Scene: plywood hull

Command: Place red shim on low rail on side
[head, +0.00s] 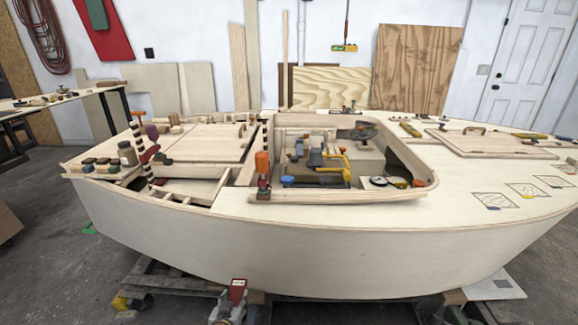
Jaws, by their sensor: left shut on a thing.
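My left gripper (228,311) is at the bottom of the head view, left of centre, in front of the lower edge of the plywood hull (330,250). It is shut on a small red block (238,287), which looks like the red shim. The block sticks up above the fingers, with a pale patch on its face. It overlaps the hull's side in the picture; I cannot tell how far it is from it. A pale rail (330,197) runs along the near edge of the cockpit opening. I cannot tell whether this is the low rail. My right gripper is not in view.
Tools and a yellow clamp (335,168) lie in the cockpit. A wooden cradle (170,287) carries the hull. The hull's near side is clear.

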